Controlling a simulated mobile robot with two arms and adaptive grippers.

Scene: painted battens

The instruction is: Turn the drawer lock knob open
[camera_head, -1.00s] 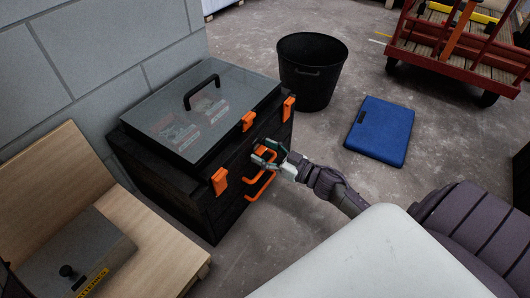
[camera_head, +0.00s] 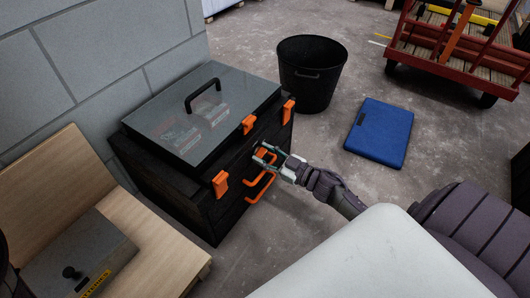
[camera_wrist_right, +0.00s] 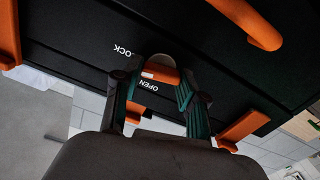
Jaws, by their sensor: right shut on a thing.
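The drawer lock knob is orange with a white mark and sits on the black front of the chest. In the right wrist view the knob (camera_wrist_right: 168,75) is between the fingers of my right gripper (camera_wrist_right: 160,82). White words LOCK (camera_wrist_right: 127,49) and OPEN (camera_wrist_right: 149,85) are printed beside it, and the knob's white mark lies close to OPEN. In the head view my right gripper (camera_head: 267,156) is shut on the knob, which is mostly hidden by the fingers. The orange drawer handle (camera_head: 260,189) is just below. My left gripper is not in view.
A wooden bench with a grey box (camera_head: 80,258) stands at left. A black bin (camera_head: 311,75), blue case (camera_head: 380,133) and red cart (camera_head: 460,55) stand beyond.

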